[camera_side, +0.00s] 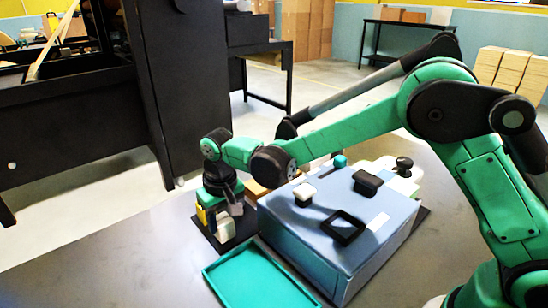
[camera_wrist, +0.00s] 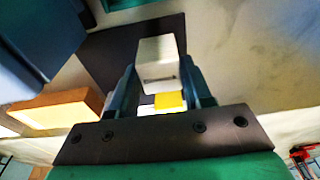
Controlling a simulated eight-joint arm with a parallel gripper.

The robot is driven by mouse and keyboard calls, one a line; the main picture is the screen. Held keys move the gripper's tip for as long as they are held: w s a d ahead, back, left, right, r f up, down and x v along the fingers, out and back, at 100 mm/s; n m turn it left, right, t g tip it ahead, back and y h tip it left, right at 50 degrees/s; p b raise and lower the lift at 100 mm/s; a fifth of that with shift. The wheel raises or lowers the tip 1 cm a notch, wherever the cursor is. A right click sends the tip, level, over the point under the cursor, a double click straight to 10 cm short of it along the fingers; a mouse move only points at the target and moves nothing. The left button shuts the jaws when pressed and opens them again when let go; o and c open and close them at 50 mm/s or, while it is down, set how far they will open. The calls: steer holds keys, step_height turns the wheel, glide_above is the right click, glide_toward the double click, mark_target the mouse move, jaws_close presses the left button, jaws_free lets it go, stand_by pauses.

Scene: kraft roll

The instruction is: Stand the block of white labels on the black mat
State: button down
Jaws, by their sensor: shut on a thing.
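The block of white labels (camera_side: 225,228) is a small pale block, low over the black mat (camera_side: 212,240) in the side view. In the wrist view the block (camera_wrist: 157,58) is between my fingertips, with the dark mat (camera_wrist: 108,55) behind it. My gripper (camera_wrist: 160,80) is shut on it; in the side view my gripper (camera_side: 219,217) points down over the mat. The block looks upright in the side view. I cannot tell whether its base touches the mat. A small yellow piece (camera_wrist: 170,101) shows between the fingers, nearer the palm.
A large blue box (camera_side: 310,240) stands right of the mat, with a black square frame (camera_side: 343,228), a black block (camera_side: 367,182) and a white-topped piece (camera_side: 305,193) on it. A teal tray (camera_side: 255,280) lies in front. An orange block (camera_wrist: 55,108) is left of my gripper.

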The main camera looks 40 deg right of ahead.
steer(key=shift+f, duration=0.35)
steer(key=shift+c, duration=1.4)
jaws_free()
steer(key=r, duration=0.5)
steer(key=shift+s+d+r, duration=0.1)
steer(key=shift+s+r, duration=0.15)
steer(key=shift+s, duration=0.1)
steer(key=s+d+r+t, duration=0.1)
steer(key=s+d+r, duration=0.1)
steer(key=s+d, duration=0.1)
steer(key=s+d+r+t, duration=0.1)
steer(key=s+d+r, duration=0.1)
steer(key=s+d, duration=0.1)
steer(key=s+d+r+t, duration=0.1)
steer(key=s+d+r, duration=0.2)
steer(key=shift+s+d+t, duration=0.15)
steer(key=shift+d+t, duration=0.05)
steer(key=shift+t, duration=1)
steer(key=s+d, duration=0.1)
steer(key=s, duration=0.1)
steer(key=s+d+f, duration=0.1)
steer(key=shift+s+d, duration=0.2)
steer(key=shift+s, duration=0.2)
steer(key=shift+s+d+f, duration=0.25)
steer(key=shift+s, duration=0.15)
